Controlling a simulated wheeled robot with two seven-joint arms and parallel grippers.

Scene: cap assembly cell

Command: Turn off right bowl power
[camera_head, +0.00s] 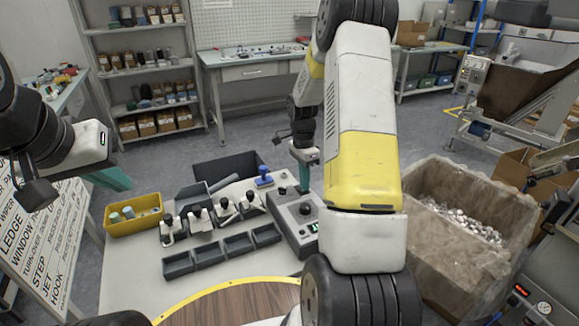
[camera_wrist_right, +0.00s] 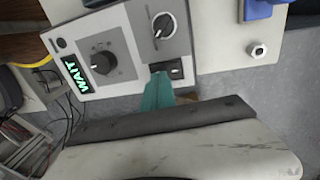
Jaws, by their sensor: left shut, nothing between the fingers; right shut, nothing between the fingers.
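A grey control box (camera_head: 286,222) sits at the right end of the white table, with a dark knob and a small green display. In the right wrist view its panel (camera_wrist_right: 125,50) shows two round knobs, a lit green "WAIT" display (camera_wrist_right: 75,74) and a black rocker switch (camera_wrist_right: 172,68). My right gripper (camera_head: 304,188) is shut and empty, pointing down over the box. Its teal fingertips (camera_wrist_right: 160,76) are right at the switch's edge; I cannot tell if they touch. My left gripper (camera_head: 122,182) is shut and empty, away at the left.
A yellow bin (camera_head: 134,222), several black trays (camera_head: 222,249), several black-and-white fixtures and a blue object (camera_head: 264,180) are on the table. A large worn box (camera_head: 450,262) of small shiny parts stands right of my right arm. A lettered board (camera_head: 45,240) is at left.

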